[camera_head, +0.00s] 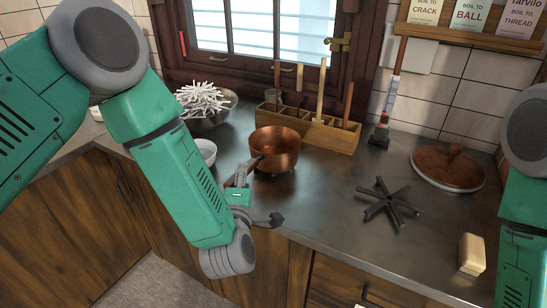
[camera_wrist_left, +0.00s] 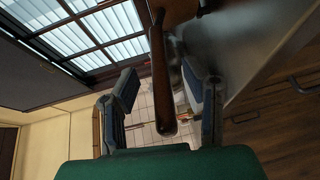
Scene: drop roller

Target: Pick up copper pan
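The copper pan (camera_head: 275,149) stands upright on the dark counter near its front edge. Its brown handle points toward my left gripper (camera_head: 255,196), which is at the counter's front edge. In the left wrist view, the handle (camera_wrist_left: 160,85) lies between the two spread fingers of my left gripper (camera_wrist_left: 158,98). The gripper is open, with a clear gap to the left finger; the right finger is close to the handle, and I cannot tell whether they touch. Part of the pan shows at the top of that view. My right gripper is out of view.
A bowl of white sticks (camera_head: 205,104) and a small white bowl (camera_head: 204,152) stand left of the pan. A wooden utensil rack (camera_head: 320,133) is behind it. A black trivet (camera_head: 386,202), a copper lid (camera_head: 447,168) and a tan block (camera_head: 472,254) lie to the right.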

